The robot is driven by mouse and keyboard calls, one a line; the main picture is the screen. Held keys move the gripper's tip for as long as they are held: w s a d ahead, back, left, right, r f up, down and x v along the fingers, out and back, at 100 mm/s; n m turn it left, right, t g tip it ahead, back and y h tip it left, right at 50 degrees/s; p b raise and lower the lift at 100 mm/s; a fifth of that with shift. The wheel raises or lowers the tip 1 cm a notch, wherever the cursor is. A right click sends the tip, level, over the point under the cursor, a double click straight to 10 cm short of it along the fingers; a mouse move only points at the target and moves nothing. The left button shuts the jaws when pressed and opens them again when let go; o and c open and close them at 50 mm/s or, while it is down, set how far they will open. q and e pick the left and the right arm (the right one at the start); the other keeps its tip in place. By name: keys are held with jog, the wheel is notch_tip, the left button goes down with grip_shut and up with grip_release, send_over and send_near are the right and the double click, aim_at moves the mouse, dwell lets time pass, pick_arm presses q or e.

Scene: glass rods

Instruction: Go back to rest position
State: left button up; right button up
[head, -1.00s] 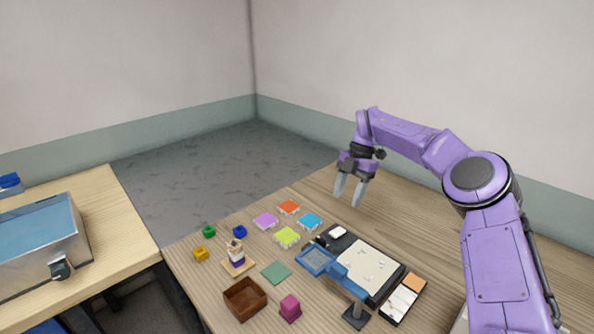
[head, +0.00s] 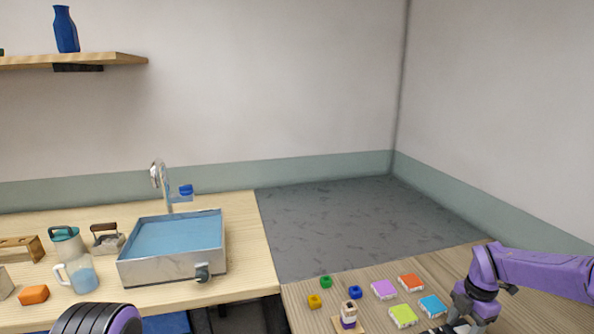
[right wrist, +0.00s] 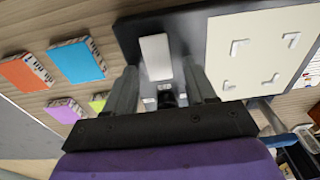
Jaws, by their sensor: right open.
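My right gripper (head: 450,328) is at the bottom right of the head view, low beside the coloured boxes, its fingertips near the frame edge. In the right wrist view its two fingers (right wrist: 160,68) are apart, with nothing held between them. A white block (right wrist: 155,57) on a dark board (right wrist: 131,38) shows beyond them. My left gripper is out of view; only a dark and purple part of my left arm shows at the bottom left of the head view.
Orange (head: 411,282), purple (head: 384,289), lime (head: 403,316) and blue (head: 432,306) boxes lie on the right table, near a small figure (head: 348,313). A pale panel (right wrist: 258,50) adjoins the dark board. A sink (head: 175,250) and jug (head: 80,276) stand on the left table.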

jog(key=shift+a+r+h, duration=0.1)
jog(key=shift+h, duration=0.2)
jog(key=shift+f, duration=0.2)
